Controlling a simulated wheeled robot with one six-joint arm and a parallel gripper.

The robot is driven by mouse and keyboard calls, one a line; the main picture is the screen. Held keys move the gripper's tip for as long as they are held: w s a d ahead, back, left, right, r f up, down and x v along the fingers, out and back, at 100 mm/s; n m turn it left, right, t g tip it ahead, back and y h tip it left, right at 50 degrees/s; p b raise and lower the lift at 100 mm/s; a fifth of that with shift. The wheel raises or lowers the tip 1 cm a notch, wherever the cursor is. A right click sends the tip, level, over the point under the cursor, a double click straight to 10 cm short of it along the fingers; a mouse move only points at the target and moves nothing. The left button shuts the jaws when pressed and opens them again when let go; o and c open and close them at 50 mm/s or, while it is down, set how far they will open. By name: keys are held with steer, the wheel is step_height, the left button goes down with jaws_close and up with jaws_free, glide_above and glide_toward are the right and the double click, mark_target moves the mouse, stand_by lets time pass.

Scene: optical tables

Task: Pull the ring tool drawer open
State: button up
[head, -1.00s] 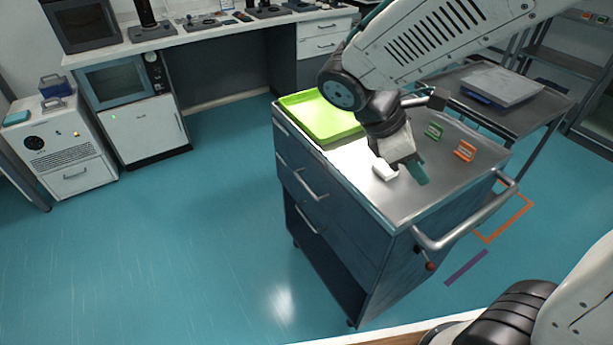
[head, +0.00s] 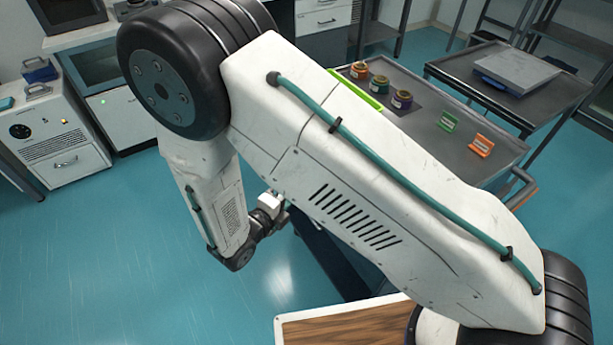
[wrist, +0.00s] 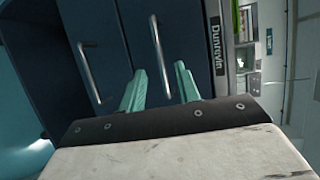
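In the wrist view the dark blue drawer fronts of the cart fill the middle, turned sideways. One silver bar handle (wrist: 158,50) lies in line with the gap between my fingers, near the cart's top edge. A second handle (wrist: 89,72) is on the drawer front to its left. My gripper (wrist: 160,67) is open, with its two teal fingers apart on either side of the nearer handle's lower end in the picture. I cannot tell whether the fingers reach around the bar or touch it. Both drawers look shut. My arm hides the drawer fronts and fingers in the head view.
A second cart (head: 455,68) stands behind. Open floor (head: 100,250) lies left.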

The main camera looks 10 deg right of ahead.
steer(key=x, duration=0.8)
steer(key=shift+s+d, duration=0.1)
steer(key=shift+s, duration=0.05)
jaws_close()
